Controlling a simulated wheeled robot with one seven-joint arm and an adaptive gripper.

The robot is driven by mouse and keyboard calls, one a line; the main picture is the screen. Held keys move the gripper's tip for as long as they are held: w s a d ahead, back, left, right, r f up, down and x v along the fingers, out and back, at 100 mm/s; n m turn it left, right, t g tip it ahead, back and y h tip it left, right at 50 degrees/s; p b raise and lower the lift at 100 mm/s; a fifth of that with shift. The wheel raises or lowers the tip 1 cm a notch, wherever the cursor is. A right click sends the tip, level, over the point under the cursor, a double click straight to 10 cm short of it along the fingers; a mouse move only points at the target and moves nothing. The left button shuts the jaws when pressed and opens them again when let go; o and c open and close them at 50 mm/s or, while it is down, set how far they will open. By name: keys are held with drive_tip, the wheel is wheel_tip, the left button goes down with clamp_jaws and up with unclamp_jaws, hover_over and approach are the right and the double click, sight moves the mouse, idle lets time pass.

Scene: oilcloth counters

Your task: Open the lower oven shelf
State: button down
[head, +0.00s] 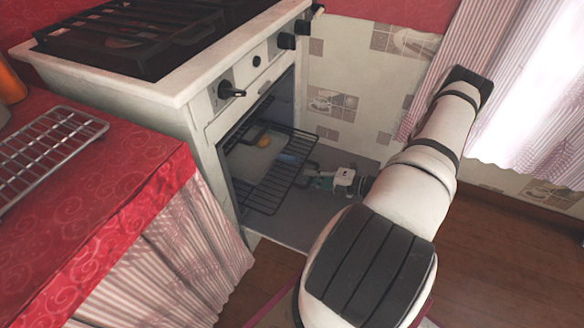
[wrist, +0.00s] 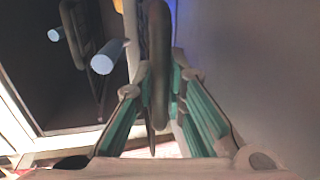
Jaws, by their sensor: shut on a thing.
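The oven (head: 205,110) stands open with its door (head: 292,228) folded down. A dark wire shelf (head: 284,186) sticks out of the oven above the lowered door. My gripper (head: 309,177) is at the outer edge of the wire shelf, coming from the right. In the wrist view my gripper (wrist: 160,82) has its teal fingers on both sides of a dark bar, which looks like the shelf's edge (wrist: 158,40), and is shut on it. My fingers hide part of this edge.
A pale tray-like thing (head: 252,163) with a small yellow-orange piece (head: 263,139) shows at the wire shelf. A red-covered counter (head: 115,205) with a metal rack (head: 45,150) stands at the left. The tiled wall (head: 345,95) is close behind my gripper. Wooden floor (head: 500,255) is free at right.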

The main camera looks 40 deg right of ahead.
drive_tip(key=v, duration=0.3)
drive_tip(key=f+v, duration=0.1)
drive_tip(key=v, duration=0.3)
drive_tip(key=shift+s+f, duration=0.2)
drive_tip(key=shift+f, duration=0.05)
drive_tip(key=c, duration=1.6)
unclamp_jaws()
drive_tip(key=v, duration=1.2)
